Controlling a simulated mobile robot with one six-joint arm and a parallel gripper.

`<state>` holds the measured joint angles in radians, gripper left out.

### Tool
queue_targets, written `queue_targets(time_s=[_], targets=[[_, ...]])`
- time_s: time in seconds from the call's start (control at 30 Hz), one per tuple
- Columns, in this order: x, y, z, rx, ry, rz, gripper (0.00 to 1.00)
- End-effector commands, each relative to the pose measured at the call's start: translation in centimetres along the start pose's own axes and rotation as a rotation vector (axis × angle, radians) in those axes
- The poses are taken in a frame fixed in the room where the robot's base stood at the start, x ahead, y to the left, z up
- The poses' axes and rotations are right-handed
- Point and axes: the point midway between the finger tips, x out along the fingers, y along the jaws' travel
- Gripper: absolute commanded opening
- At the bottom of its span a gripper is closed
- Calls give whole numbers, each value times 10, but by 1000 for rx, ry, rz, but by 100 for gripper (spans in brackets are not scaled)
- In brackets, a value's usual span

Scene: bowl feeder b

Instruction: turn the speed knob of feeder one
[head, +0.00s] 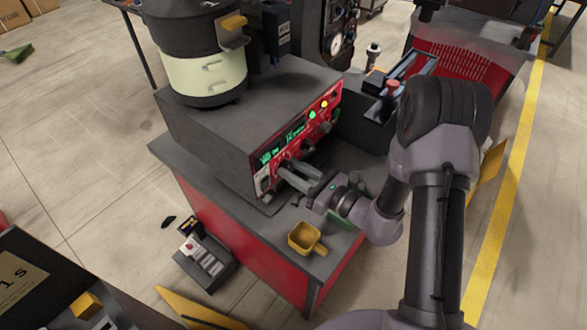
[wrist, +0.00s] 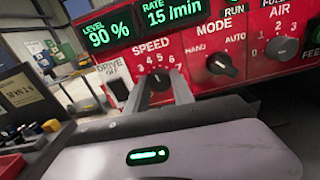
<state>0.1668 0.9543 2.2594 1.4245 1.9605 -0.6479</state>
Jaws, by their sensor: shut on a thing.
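The speed knob (wrist: 159,80) is a dark knob under the word SPEED on the red control panel (wrist: 205,35), with a number scale around it. My gripper (wrist: 164,82) is shut on this knob, with one grey finger on each side; the fingers hide part of it. I cannot read the pointer's setting clearly. In the head view my gripper (head: 284,172) reaches the lower left part of the red panel (head: 308,128) on the front of the dark feeder box (head: 250,100). Green displays above read LEVEL 90 % and RATE 15 /min.
The mode knob (wrist: 222,65) and air knob (wrist: 281,47) sit to the right on the panel. The drive switch (wrist: 117,89) is to the left. A yellow scoop (head: 305,238) lies on the bench below my gripper. A bowl (head: 205,70) stands on the feeder box.

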Motion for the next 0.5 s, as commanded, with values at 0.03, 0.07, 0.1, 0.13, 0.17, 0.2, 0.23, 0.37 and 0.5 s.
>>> queue_targets(time_s=[0.03, 0.07, 0.1, 0.13, 0.17, 0.2, 0.23, 0.37, 0.5], targets=[[0, 0, 1, 21, 1, 0, 0], [0, 0, 1, 40, 1, 0, 0], [0, 0, 1, 65, 1, 0, 0], [0, 0, 1, 85, 2, 1, 0], [0, 0, 2, 107, 2, 1, 0], [0, 0, 2, 134, 2, 1, 0], [0, 0, 2, 156, 2, 1, 0], [0, 0, 1, 246, 2, 1, 0], [0, 0, 1, 331, 2, 0, 0]])
